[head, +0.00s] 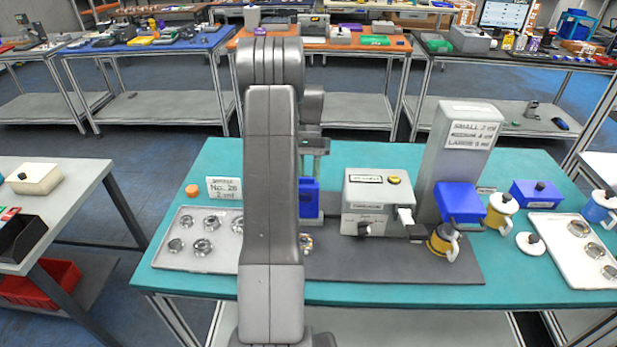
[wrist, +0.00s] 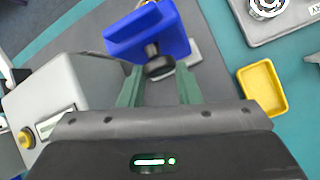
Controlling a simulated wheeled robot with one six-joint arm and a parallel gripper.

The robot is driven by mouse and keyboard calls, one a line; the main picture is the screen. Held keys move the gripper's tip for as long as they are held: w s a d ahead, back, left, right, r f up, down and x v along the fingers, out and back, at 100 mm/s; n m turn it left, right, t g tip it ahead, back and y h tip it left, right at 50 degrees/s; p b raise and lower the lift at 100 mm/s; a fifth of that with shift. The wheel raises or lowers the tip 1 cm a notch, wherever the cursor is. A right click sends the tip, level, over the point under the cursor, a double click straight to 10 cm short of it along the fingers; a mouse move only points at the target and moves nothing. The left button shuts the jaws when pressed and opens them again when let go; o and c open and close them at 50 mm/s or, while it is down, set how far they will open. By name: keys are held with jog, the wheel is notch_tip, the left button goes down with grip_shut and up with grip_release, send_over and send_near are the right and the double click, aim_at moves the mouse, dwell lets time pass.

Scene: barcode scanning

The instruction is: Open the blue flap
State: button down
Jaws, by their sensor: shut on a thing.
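The blue flap (wrist: 150,35) shows in the wrist view as a blue block with a black knob (wrist: 158,66) on its near side. In the head view the blue flap (head: 309,197) stands just right of my arm, left of the grey machine, partly hidden by the arm. My gripper (wrist: 158,78) has its two green fingers on either side of the knob and is shut on it. In the head view my gripper (head: 314,146) is above the blue flap and partly hidden by my arm. I cannot tell how far the flap is open.
A grey machine with a yellow button (head: 378,202) stands right of the flap; it is at left in the wrist view (wrist: 70,95). A yellow tray (wrist: 263,90) lies to the right there. A metal-part tray (head: 190,262) sits left, and a tall grey tower (head: 455,165) right.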

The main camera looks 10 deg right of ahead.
jog(key=shift+w+f+g+y, duration=0.4)
jog(key=shift+w+f+g, duration=0.6)
jog(key=shift+g, duration=0.2)
jog(key=c, duration=1.5)
grip_release()
jog(key=o, duration=0.4)
jog(key=shift+a, duration=0.1)
jog(key=shift+o, duration=0.2)
jog(key=shift+a, duration=0.1)
jog(key=shift+d+r, duration=0.2)
jog(key=shift+r, duration=0.1)
